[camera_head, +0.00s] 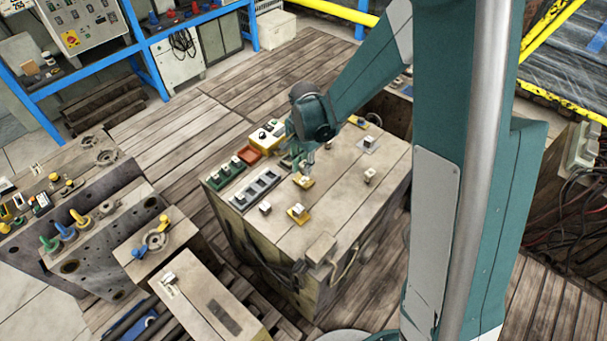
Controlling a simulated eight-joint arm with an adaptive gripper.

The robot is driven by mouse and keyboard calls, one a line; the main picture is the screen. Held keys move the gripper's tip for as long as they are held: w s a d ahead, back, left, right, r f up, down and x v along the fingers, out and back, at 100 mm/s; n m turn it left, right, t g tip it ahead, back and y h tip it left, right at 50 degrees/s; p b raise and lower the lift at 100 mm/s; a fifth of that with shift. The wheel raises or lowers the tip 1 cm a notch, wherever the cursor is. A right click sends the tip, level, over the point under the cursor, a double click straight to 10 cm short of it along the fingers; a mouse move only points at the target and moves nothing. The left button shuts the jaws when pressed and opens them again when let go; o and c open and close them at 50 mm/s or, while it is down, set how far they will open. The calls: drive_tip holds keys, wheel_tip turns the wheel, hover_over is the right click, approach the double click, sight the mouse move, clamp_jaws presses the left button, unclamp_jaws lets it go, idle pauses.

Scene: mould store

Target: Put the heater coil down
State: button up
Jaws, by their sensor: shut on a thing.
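My gripper (307,163) points down above the middle of a wooden-topped block (335,215). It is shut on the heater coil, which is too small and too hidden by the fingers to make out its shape. A small pale piece on a yellow base (303,181) stands just below the fingertips. I cannot tell whether the held coil touches anything.
Bare top shows to the right and front.

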drive_tip(key=shift+f, duration=0.1)
drive_tip(key=shift+f+b, duration=0.35)
drive_tip(key=shift+f, duration=1.45)
drive_tip(key=shift+f, duration=0.2)
drive_tip(key=o, duration=0.9)
drive_tip(key=shift+o, duration=0.2)
drive_tip(key=shift+r, duration=0.25)
drive_tip(key=shift+r+p, duration=1.05)
drive_tip(key=shift+r, duration=4.9)
drive_tip(key=shift+d+r, duration=0.1)
